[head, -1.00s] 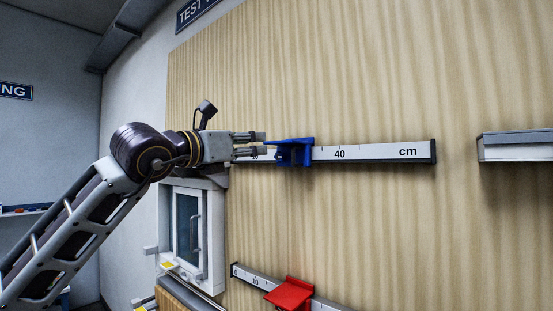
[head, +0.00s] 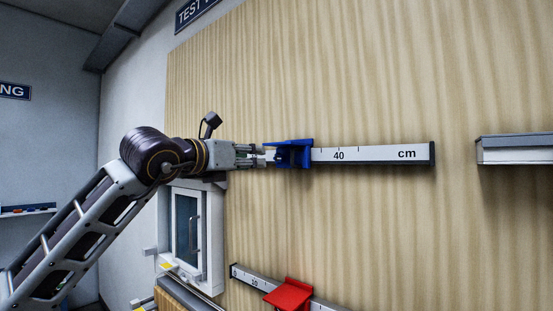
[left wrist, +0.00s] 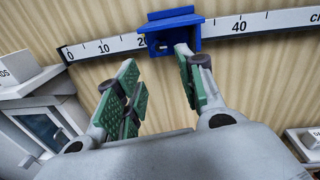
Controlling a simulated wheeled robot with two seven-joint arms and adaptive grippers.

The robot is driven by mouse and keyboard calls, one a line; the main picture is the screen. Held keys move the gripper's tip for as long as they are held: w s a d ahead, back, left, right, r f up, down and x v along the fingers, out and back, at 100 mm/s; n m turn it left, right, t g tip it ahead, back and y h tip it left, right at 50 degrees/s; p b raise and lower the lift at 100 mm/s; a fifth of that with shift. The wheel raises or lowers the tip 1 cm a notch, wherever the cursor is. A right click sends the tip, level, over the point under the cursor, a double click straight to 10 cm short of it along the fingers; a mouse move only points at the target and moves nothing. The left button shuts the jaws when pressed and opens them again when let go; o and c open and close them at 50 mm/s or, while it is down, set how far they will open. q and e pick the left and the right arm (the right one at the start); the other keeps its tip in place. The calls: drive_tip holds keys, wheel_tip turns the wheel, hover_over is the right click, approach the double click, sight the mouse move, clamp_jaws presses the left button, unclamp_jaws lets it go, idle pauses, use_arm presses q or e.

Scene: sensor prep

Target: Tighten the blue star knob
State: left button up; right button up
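A blue slider (head: 293,153) sits on the upper white ruler rail (head: 375,154), left of the 40 mark. In the left wrist view the blue slider (left wrist: 172,30) is between the 20 and 40 marks. I cannot clearly make out the star knob on it. My left gripper (head: 261,155) is just left of the slider, with its fingertips close to it. In the left wrist view the gripper (left wrist: 157,62) has its green-padded fingers apart, with nothing between them. The right fingertip is near the slider's lower edge; I cannot tell if it touches. My right gripper is out of view.
A lower ruler rail (head: 250,275) carries a red slider (head: 289,295). A small white-framed window unit (head: 195,235) is below my left wrist. A grey ledge (head: 515,150) juts out at the right. The wooden panel (head: 380,225) between the rails is clear.

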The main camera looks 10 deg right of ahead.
sight(277, 159)
use_arm(q)
drive_tip(key=p+x, duration=0.4)
drive_tip(key=x, duration=0.7)
drive_tip(key=shift+r, duration=0.1)
drive_tip(key=shift+w+d+p, duration=0.45)
drive_tip(key=shift+d, duration=0.05)
drive_tip(key=c, duration=0.8)
drive_tip(key=shift+o, duration=0.2)
drive_tip(key=shift+m+b, duration=0.7)
drive_tip(key=shift+b, duration=0.3)
drive_tip(key=shift+m+b, duration=0.65)
drive_tip(key=shift+m, duration=0.15)
drive_tip(key=shift+c, duration=0.2)
drive_tip(key=o, duration=0.8)
